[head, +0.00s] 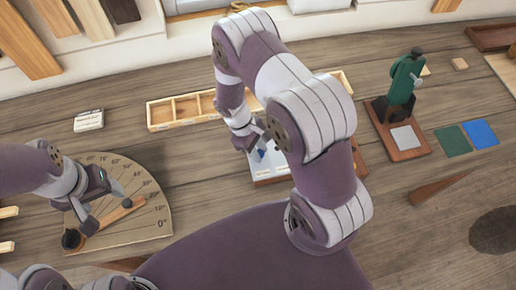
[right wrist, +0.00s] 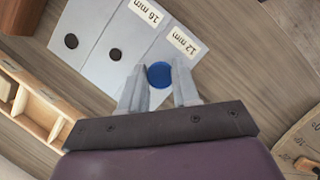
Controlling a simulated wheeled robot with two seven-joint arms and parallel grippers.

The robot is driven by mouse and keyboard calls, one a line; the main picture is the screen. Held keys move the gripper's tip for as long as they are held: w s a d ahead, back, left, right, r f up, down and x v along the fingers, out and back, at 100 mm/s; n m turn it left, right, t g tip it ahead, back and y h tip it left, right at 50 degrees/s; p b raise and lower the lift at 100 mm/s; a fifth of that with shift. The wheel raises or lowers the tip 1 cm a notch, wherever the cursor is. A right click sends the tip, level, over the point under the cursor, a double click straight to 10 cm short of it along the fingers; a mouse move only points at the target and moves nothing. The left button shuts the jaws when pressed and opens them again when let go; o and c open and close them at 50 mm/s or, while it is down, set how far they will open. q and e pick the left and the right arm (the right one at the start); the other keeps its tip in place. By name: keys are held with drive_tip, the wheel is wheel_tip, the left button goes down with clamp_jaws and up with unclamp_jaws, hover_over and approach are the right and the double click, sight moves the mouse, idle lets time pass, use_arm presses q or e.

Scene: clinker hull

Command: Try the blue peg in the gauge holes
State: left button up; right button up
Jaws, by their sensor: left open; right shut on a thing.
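The blue peg (right wrist: 159,74) is between the fingertips of my right gripper (right wrist: 158,92), which is shut on it. In the head view the peg is a small blue patch at my right gripper (head: 256,146). The gauge is a pale grey plate (right wrist: 92,28) with dark round holes and labels reading 16 mm and 12 mm. The peg appears over the plate's 12 mm strip; I cannot tell whether it touches, and no hole shows there. In the head view the gauge (head: 265,172) is partly hidden by my right arm. My left gripper (head: 104,207) is open above the protractor board.
The protractor board (head: 150,225) with a wooden pointer (head: 122,214) lies at left. A sectioned wooden tray (head: 160,115) is behind the gauge. A green tool on a wooden base (head: 402,85) stands at right, beside green (head: 453,141) and blue (head: 481,133) squares. A small labelled box (head: 89,121) is at back left.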

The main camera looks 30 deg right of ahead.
drive_tip(key=shift+f+b, duration=0.35)
drive_tip(key=shift+f, duration=0.15)
idle(0.4)
wheel_tip(320, 180, up, 5)
drive_tip(key=p, duration=0.4)
drive_tip(key=shift+r, duration=0.2)
drive_tip(key=shift+f, duration=0.1)
